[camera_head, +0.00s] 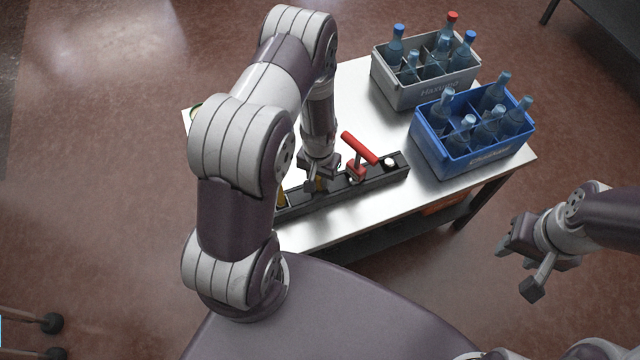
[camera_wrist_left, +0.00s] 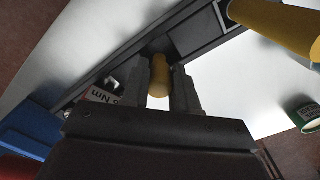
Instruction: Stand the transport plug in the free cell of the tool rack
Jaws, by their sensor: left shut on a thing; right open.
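My left gripper (camera_head: 317,186) is shut on a small yellow plug, which I take for the transport plug (camera_wrist_left: 159,76). In the left wrist view the plug stands between the two fingers, over or in a dark cell of the tool rack. I cannot tell whether it touches the cell floor. The black tool rack (camera_head: 343,189) runs across the front of the table. A red T-handled tool (camera_head: 359,149) stands in it, right of my gripper. A yellow handle (camera_wrist_left: 278,27) stands at the rack's left end. My right gripper (camera_head: 524,262) is open and empty, off the table's right side.
A grey crate (camera_head: 405,98) and a blue crate (camera_head: 448,172), both with bottles, stand on the right of the metal table (camera_head: 300,235). A white round piece (camera_head: 390,161) is at the rack's right end. A green-rimmed can (camera_wrist_left: 307,117) stands on the table's left part.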

